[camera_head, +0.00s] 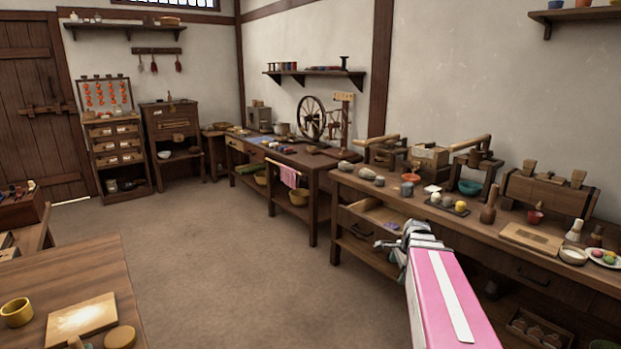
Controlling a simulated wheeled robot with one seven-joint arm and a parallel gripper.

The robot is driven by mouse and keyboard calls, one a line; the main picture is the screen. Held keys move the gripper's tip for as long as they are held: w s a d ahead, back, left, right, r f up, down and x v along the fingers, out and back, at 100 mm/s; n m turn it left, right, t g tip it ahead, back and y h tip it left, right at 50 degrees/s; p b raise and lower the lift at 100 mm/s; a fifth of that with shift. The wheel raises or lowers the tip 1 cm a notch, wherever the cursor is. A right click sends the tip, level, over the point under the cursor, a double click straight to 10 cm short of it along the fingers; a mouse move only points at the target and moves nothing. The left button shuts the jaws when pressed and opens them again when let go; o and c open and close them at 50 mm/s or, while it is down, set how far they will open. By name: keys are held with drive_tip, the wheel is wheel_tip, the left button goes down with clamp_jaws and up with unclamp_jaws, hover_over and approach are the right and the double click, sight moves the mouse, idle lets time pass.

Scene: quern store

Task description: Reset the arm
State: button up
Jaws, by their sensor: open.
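My arm reaches in from the lower right, with a pink and white link towards the camera. My gripper (392,246) is at its far end, in front of the long workbench (345,186) on the right. It is small and partly hidden by the arm, and I see nothing held in it. It is close to an open drawer (372,216) of that bench; I cannot tell whether it touches it.
The bench carries bowls, stones, a board (531,238) and wooden presses. A second bench (320,168) with a spinning wheel (311,118) stands behind. A table (60,275) is at the lower left. The floor (215,255) between them is clear.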

drive_tip(key=s+a+f+n+g+h, duration=0.1)
drive_tip(key=s+a+f+n, duration=0.2)
drive_tip(key=s+a+n, duration=0.2)
drive_tip(key=s+a+f+n+h, duration=0.1)
drive_tip(key=s+a+f+n, duration=0.2)
drive_tip(key=n, duration=0.9)
drive_tip(key=s+a, duration=0.2)
drive_tip(key=a, duration=0.2)
drive_tip(key=shift+a+f+g, duration=0.3)
drive_tip(key=shift+f+g, duration=0.1)
